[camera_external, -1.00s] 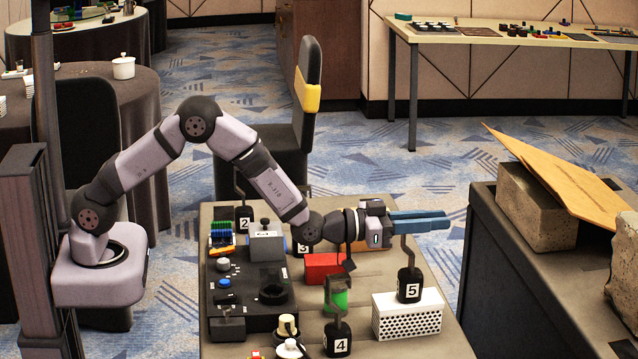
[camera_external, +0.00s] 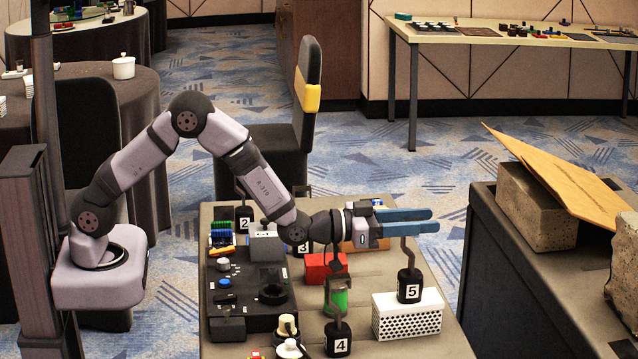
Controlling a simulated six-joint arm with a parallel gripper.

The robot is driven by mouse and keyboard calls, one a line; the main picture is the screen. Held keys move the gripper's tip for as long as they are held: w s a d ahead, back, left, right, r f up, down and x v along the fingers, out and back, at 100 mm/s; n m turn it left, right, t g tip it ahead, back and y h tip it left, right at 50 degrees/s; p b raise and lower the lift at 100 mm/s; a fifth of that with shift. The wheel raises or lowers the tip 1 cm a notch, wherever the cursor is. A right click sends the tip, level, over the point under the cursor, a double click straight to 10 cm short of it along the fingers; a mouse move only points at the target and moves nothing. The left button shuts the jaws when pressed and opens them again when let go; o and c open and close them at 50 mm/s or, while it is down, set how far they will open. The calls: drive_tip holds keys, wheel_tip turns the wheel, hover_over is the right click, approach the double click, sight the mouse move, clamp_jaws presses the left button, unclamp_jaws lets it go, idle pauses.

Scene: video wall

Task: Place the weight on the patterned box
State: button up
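A black weight marked 5 (camera_external: 409,285), with a metal hook on top, stands upright on the white patterned box (camera_external: 408,324), which has a perforated front, at the front right of the table. My gripper (camera_external: 436,220) is level above and behind the weight, with its blue fingers pointing right. The fingers are apart, and nothing shows between them. The lower finger passes close to the hook's top; I cannot tell whether they touch. Other black weights stand on the same table: 4 (camera_external: 338,339) in front, 2 (camera_external: 243,218) and 3 (camera_external: 301,248) further back.
A black control panel (camera_external: 246,300) with knobs fills the table's left side. A dark bench (camera_external: 500,270) with stone blocks and a board lies to the right, across a gap.

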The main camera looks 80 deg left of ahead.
drive_tip(key=s+b, duration=0.1)
drive_tip(key=s, duration=0.8)
drive_tip(key=shift+s+b, duration=0.25)
drive_tip(key=shift+b, duration=0.15)
drive_tip(key=s+a+f+g+p, duration=0.2)
drive_tip(key=s+g+p, duration=0.3)
drive_tip(key=s, duration=1.2)
drive_tip(key=s+a+f+g+p, duration=0.2)
drive_tip(key=s+a+g+p, duration=0.1)
drive_tip(key=s+g, duration=1)
drive_tip(key=s+p, duration=0.1)
drive_tip(key=s, duration=0.4)
drive_tip(key=shift+f+p, duration=0.35)
drive_tip(key=shift+f, duration=0.05)
